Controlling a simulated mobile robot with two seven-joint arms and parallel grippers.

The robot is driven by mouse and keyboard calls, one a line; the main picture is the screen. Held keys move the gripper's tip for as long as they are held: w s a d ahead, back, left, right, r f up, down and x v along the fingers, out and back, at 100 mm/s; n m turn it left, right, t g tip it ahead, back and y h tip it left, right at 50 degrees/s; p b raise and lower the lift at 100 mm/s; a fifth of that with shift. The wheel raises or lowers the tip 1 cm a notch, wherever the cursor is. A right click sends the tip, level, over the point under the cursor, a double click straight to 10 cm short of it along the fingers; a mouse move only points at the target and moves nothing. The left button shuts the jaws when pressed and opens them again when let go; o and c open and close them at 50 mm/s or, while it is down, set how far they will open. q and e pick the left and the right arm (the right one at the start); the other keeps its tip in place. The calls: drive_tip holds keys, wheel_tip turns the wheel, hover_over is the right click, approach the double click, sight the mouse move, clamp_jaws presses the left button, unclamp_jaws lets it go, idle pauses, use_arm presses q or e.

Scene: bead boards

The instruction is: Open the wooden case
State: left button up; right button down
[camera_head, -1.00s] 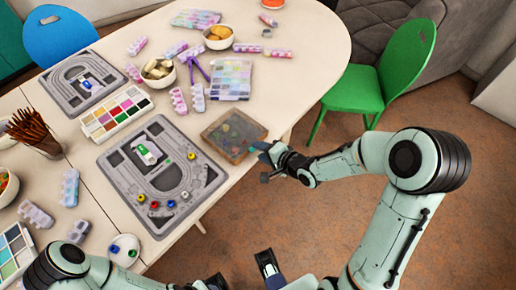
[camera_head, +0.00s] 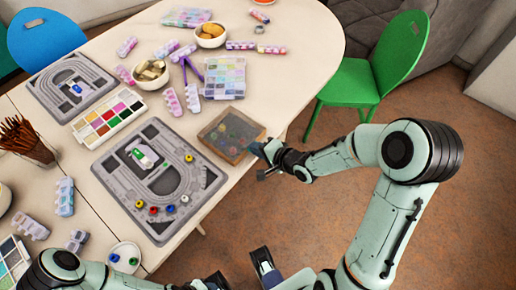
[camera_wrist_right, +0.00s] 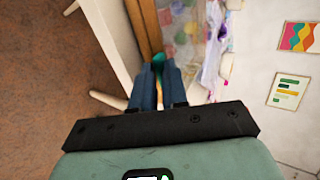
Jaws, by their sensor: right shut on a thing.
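The wooden case (camera_head: 207,138), a flat brown box with a see-through top over coloured contents, lies on the table near its right edge. Its lid looks closed. My right gripper (camera_head: 259,149) is at the case's right-hand front side and is shut on a small teal part there. In the right wrist view, the teal part (camera_wrist_right: 158,60) shows between the fingertips, beside the case's brown edge (camera_wrist_right: 143,28). My left gripper (camera_head: 246,272) is low at the bottom of the head view, away from the case, partly cut off, and its jaw state is unclear.
A grey bead board (camera_head: 113,175) with a small car and coloured beads lies left of the case. A clear bead organiser (camera_head: 222,77) lies behind it. A green chair (camera_head: 350,85) stands right of the table. Floor is free below the right gripper.

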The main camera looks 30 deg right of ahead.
drive_tip(key=shift+w+a+r+g+p, duration=0.15)
drive_tip(key=shift+r+g+p, duration=0.1)
drive_tip(key=shift+r+p, duration=0.55)
drive_tip(key=shift+w+r+g+p, duration=0.2)
drive_tip(key=shift+r+p, duration=0.3)
drive_tip(key=shift+p, duration=0.5)
drive_tip(key=shift+w+r+g+h+p, duration=0.15)
drive_tip(key=shift+r+g+h+p, duration=0.15)
drive_tip(key=shift+r+g+p, duration=0.5)
drive_tip(key=shift+f, duration=0.25)
